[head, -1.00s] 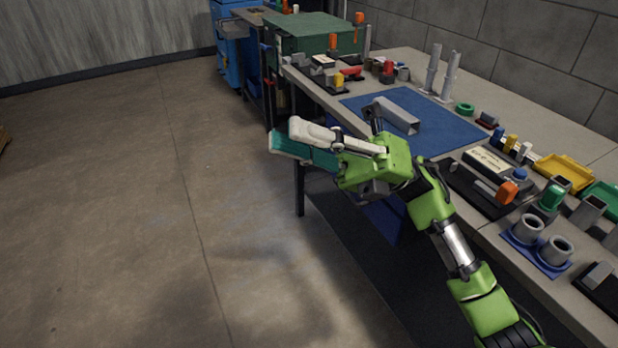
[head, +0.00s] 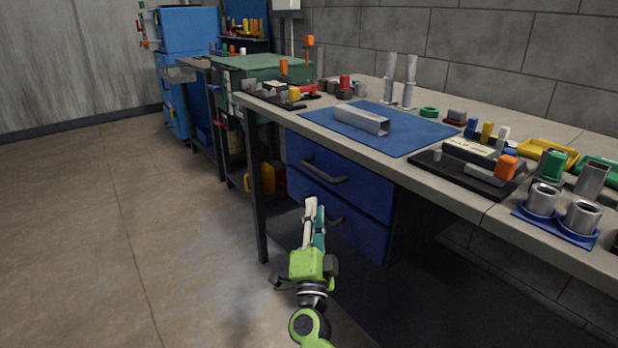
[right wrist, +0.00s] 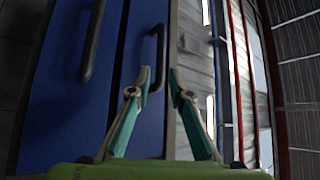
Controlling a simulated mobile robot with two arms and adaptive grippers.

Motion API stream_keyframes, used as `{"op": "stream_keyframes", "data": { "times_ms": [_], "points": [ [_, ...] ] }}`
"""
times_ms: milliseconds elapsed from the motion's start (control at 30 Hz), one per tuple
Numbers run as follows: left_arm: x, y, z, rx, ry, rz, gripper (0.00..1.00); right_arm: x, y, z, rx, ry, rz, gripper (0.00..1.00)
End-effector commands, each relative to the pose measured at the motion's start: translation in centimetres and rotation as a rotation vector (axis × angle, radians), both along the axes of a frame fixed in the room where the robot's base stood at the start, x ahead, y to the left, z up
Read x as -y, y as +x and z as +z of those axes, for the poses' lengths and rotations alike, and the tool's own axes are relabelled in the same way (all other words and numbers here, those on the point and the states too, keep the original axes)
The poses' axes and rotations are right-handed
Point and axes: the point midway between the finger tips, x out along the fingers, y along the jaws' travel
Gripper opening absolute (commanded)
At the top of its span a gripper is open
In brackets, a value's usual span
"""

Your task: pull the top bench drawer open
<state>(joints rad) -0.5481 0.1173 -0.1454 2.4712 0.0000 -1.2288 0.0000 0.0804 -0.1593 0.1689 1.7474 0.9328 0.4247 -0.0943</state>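The bench (head: 470,190) has two blue drawers under its top, each with a dark bar handle. The top drawer (head: 365,185) looks shut; its handle (head: 323,172) is bare. The lower drawer (head: 350,232) also looks shut, its handle partly visible just beyond my fingers. My right gripper (head: 314,212) is low in front of the drawers, fingers pointing towards them. Two handles show there sideways, beyond the fingers; I cannot tell which is the top one. My left gripper is out of view.
The bench top holds a blue mat (head: 415,133) with a grey channel piece (head: 362,120), and several fixtures and trays. A dark bench leg (head: 256,190) stands left of the drawers. A blue cabinet (head: 188,40) is at the back left. The floor on the left is clear.

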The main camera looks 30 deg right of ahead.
Motion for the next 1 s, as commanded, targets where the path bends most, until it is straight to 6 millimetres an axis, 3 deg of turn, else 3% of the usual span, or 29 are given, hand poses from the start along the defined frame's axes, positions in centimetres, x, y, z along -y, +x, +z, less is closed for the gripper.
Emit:
{"op": "stream_keyframes", "data": {
  "times_ms": [500, 700, 1000],
  "points": [
    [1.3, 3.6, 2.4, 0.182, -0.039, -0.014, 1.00, 5.4, 7.7, 4.1, 0.003, -0.004, -0.002, 0.19],
    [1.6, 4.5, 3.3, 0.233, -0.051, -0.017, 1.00, 6.2, 8.9, 4.7, 0.001, -0.005, -0.002, 0.19],
    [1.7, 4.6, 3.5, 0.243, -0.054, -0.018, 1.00, 6.3, 9.1, 4.8, 0.001, -0.005, -0.002, 0.19]
  ]
}}
